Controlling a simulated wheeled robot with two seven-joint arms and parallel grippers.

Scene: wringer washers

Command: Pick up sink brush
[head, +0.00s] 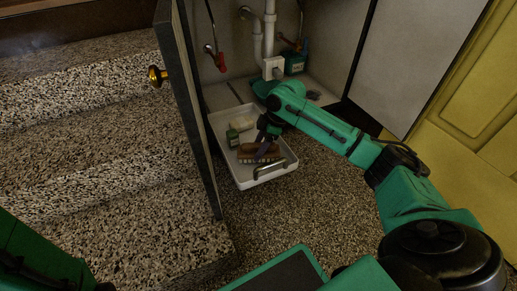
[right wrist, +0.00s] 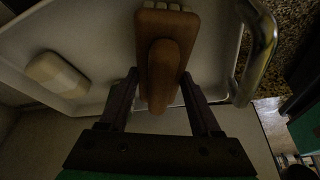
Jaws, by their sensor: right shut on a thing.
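The brown wooden sink brush (head: 258,158) is at the front of a white tray (head: 245,182) under the sink. In the right wrist view, the brush (right wrist: 165,50) has a rounded raised handle and pale bristles along its far end. My right gripper (head: 262,138) reaches down into the tray. In the right wrist view, the right gripper's fingers (right wrist: 160,76) are on either side of the brush handle, shut on it. I cannot tell whether the brush is clear of the tray floor. My left gripper is out of view; only part of that arm shows at lower left.
A green bottle (head: 232,138) and a cream block (right wrist: 57,75) share the tray, which has a metal handle (head: 270,169) in front. An open cabinet door (head: 188,100) stands left. White pipes (head: 268,40) and a green box (head: 295,63) are behind. Speckled floor lies in front.

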